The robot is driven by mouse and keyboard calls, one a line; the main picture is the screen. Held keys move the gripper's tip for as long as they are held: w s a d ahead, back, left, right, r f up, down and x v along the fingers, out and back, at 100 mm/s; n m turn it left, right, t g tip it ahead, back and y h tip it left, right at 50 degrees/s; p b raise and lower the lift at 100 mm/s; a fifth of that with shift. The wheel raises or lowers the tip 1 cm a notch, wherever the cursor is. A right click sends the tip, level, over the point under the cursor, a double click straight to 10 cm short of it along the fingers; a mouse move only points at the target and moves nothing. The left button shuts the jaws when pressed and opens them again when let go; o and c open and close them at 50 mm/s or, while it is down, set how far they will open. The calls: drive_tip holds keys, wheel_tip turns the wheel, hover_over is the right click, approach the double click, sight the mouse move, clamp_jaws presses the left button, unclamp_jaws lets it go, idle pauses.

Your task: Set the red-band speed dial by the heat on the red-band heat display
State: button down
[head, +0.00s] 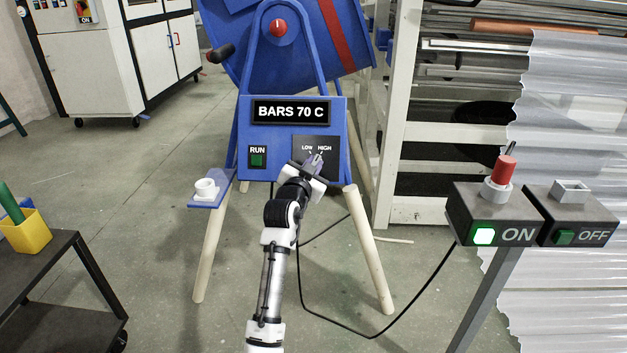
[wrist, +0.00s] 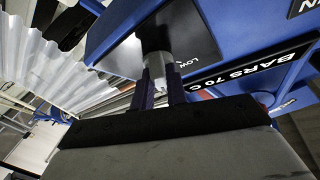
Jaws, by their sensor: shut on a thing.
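The blue machine with a red band (head: 336,45) on its drum stands ahead. Its heat display (head: 291,111) reads "BARS 70 C". Below on the right is the dark speed dial panel (head: 302,143), marked LOW and HIGH. My gripper (head: 314,163) reaches up to this panel and covers most of the dial. In the wrist view the two dark fingers (wrist: 160,97) are shut on the dial's grey knob (wrist: 155,66), with the panel and LOW label beyond. Where the dial points is hard to tell behind the fingers.
A green RUN button (head: 257,160) sits left of the dial. At right, an ON box (head: 496,215) with a lit green lamp holds a red cylinder; the OFF box (head: 571,218) is beside it. A small shelf (head: 212,201) bears a white cup. A dark cable crosses the floor.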

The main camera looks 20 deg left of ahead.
drive_tip(key=shift+r+m+h+b, duration=0.1)
drive_tip(key=shift+m+h+b, duration=0.3)
drive_tip(key=shift+m+b, duration=0.15)
drive_tip(key=c, duration=1.4)
unclamp_jaws()
